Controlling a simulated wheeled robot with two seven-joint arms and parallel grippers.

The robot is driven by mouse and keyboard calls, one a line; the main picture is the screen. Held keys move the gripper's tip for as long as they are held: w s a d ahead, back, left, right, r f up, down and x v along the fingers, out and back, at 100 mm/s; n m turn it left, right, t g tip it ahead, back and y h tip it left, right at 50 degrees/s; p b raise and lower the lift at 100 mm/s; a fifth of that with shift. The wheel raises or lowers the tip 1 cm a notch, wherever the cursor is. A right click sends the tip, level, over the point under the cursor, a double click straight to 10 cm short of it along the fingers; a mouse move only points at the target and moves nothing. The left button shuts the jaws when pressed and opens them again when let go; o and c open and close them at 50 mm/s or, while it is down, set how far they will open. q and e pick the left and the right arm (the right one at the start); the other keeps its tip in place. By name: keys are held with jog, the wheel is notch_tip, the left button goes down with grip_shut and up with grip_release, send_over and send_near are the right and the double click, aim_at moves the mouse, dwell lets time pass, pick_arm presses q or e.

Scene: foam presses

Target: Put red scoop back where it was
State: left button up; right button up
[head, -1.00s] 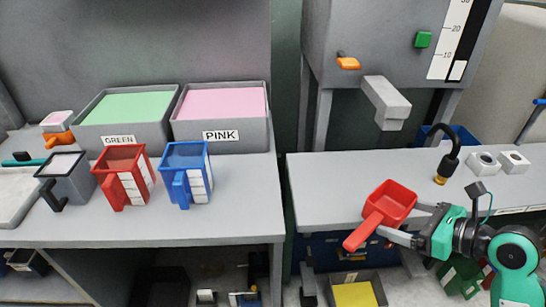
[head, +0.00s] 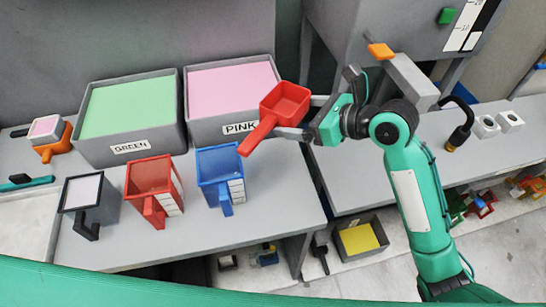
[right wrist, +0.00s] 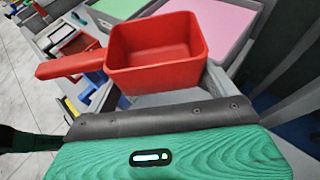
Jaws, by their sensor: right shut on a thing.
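The red scoop (head: 286,102) is an empty square cup with a straight handle, held in the air in front of the right corner of the pink bin (head: 199,130). My right gripper (head: 306,118) is shut on the scoop from its right side. In the right wrist view the scoop (right wrist: 155,56) is large, open side up, its handle pointing left. My left gripper is not in view.
A green bin (head: 84,143) stands left of the pink one. Grey (head: 86,200), red (head: 152,176) and blue (head: 220,166) jugs stand in front. A grey machine (head: 398,30) with an orange lever stands at right. The right table (head: 352,165) has clear room.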

aim_at(293, 175)
notch_tip(293, 175, down, 19)
jog(key=shift+f+b, duration=0.2)
jog(key=shift+b, duration=0.55)
jog(key=shift+f, duration=0.2)
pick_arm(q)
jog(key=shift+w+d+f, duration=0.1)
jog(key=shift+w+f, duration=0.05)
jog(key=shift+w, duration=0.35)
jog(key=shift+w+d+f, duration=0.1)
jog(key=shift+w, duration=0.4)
